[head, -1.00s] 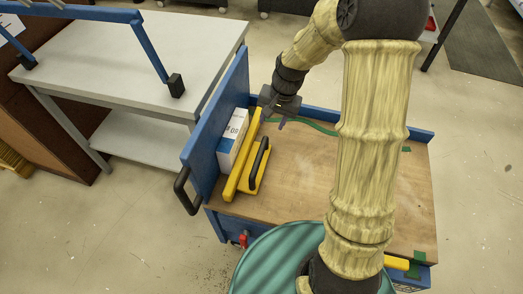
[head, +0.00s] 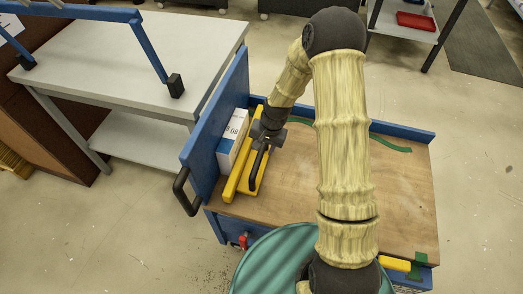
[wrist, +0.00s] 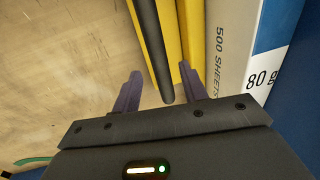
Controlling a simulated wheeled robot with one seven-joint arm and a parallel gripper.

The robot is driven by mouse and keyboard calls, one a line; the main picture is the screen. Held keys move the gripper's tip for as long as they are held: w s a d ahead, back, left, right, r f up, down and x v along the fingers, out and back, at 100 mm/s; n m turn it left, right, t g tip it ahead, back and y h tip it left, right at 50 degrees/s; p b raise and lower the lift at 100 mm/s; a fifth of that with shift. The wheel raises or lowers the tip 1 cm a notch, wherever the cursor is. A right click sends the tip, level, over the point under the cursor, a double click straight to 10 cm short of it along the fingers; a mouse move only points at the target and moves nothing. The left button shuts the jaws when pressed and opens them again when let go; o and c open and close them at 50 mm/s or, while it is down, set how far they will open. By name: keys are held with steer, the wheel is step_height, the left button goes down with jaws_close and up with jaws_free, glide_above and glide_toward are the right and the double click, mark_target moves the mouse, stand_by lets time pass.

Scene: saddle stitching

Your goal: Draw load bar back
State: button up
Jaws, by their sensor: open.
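The load bar appears to be the long yellow piece (head: 232,184) on the wooden cart top, with a black handle (head: 256,168) along its right side. The handle also shows in the wrist view (wrist: 150,45), with yellow strips (wrist: 170,30) beside it. My gripper (head: 265,142) is at the far end of the handle. In the wrist view my gripper (wrist: 162,88) is open, with one finger on each side of the handle's end. Whether either finger touches it I cannot tell.
A white and blue paper box (head: 234,135) stands just left of the yellow piece, against the cart's blue side panel (head: 207,145). The wooden top (head: 300,185) to the right is mostly clear. A grey table (head: 150,60) stands at the left.

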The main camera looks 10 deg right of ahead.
steer(key=shift+w+a+f, duration=0.1)
steer(key=shift+a+f, duration=0.05)
steer(key=shift+f, duration=0.55)
steer(key=shift+a+f, duration=0.1)
steer(key=shift+f, duration=0.55)
jaws_close()
steer(key=shift+d, duration=0.1)
